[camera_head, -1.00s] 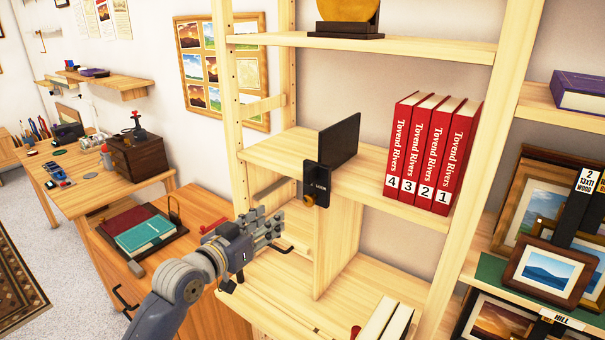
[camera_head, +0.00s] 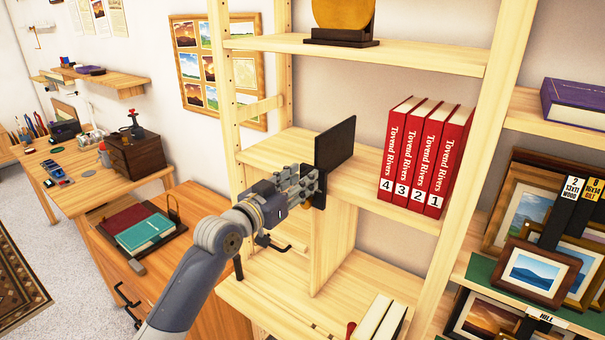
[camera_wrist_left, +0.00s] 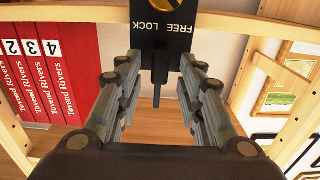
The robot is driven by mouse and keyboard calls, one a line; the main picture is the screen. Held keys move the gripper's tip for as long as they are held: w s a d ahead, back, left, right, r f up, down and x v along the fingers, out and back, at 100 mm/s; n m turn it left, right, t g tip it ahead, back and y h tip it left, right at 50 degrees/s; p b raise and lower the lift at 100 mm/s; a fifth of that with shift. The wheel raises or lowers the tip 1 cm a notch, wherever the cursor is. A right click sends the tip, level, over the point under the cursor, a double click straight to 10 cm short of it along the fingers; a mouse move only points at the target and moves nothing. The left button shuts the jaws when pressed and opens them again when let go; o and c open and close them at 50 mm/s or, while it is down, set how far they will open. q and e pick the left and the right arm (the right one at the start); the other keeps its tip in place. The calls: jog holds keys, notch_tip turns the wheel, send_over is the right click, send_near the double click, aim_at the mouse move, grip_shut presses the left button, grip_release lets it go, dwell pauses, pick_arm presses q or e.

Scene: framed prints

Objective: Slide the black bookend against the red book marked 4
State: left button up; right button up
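The black bookend (camera_head: 337,143) stands upright on the middle shelf, left of the red books with a clear gap between them. Its front plate (camera_wrist_left: 162,35), marked FREE and LOCK, has a brass knob and a small black tab. The red book marked 4 (camera_head: 393,150) is the leftmost of the upright red books; it also shows in the wrist view (camera_wrist_left: 54,75). My left gripper (camera_head: 308,183) is at the bookend's front plate, covering much of it in the head view. Its fingers (camera_wrist_left: 157,85) are spread to either side of the tab, apart from it. My right gripper is out of view.
The middle shelf (camera_head: 280,150) is bare left of the bookend. A vertical divider (camera_head: 335,245) stands below it. A wooden upright (camera_head: 228,120) bounds the bay on the left. Pale books (camera_head: 378,318) stand on the lower shelf. Framed pictures (camera_head: 540,272) are at right.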

pick_arm(q)
jog(key=shift+w+d, duration=0.4)
jog(key=shift+w, duration=0.1)
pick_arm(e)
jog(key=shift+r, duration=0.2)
pick_arm(q)
grip_shut()
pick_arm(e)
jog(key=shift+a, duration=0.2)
pick_arm(q)
jog(key=shift+f, duration=0.1)
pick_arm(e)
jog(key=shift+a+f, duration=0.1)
